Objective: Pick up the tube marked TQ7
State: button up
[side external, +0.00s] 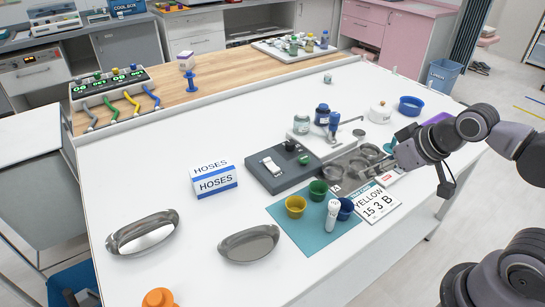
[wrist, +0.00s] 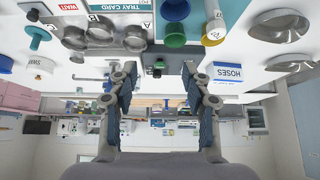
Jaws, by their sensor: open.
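No marking TQ7 is legible in either view, so I cannot tell which thing is that tube. A white, bottle-like upright piece (side external: 332,215) stands by the blue cup (side external: 346,208) on the teal mat (side external: 287,215) in the side view; no lettering on it can be read. My gripper (wrist: 158,73) is open in the wrist view, its two fingers apart with nothing held. In the side view my arm comes in from the right over the table, and the fingers are hard to make out there.
Yellow (side external: 295,206) and green (side external: 318,190) cups stand on the mat. Steel bowls (wrist: 75,37) sit by the tray card (side external: 375,202). A grey device (side external: 283,167), a HOSES box (side external: 214,181) and two steel dishes (side external: 249,243) stand leftward.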

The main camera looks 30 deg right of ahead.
jog(key=shift+a, duration=0.1)
jog(key=m+g+h, duration=0.1)
jog(key=m+g, duration=0.5)
jog(key=m, duration=0.7)
send_over(334, 213)
jog(key=d, duration=0.2)
jog(key=shift+w+a+f, duration=0.15)
jog(key=shift+a+f, duration=0.1)
jog(key=shift+f, duration=0.55)
jog(key=m, duration=0.1)
jog(key=a+m, duration=0.1)
jog(key=shift+w+a+f+m+g+h, duration=0.1)
jog(key=shift+a+f+m+g+h, duration=0.2)
jog(key=shift+m+g, duration=0.1)
jog(key=shift+f, duration=0.45)
jog(key=shift+w+d+f, duration=0.1)
jog(key=shift+d+f, duration=0.15)
jog(key=shift+f, duration=1.4)
jog(key=shift+w+d+f, duration=0.1)
jog(key=shift+d+f, duration=0.1)
jog(key=shift+f, duration=1.45)
jog(key=shift+w+d+f, duration=0.1)
jog(key=shift+d+f, duration=0.15)
jog(key=shift+f, duration=1.4)
grip_shut()
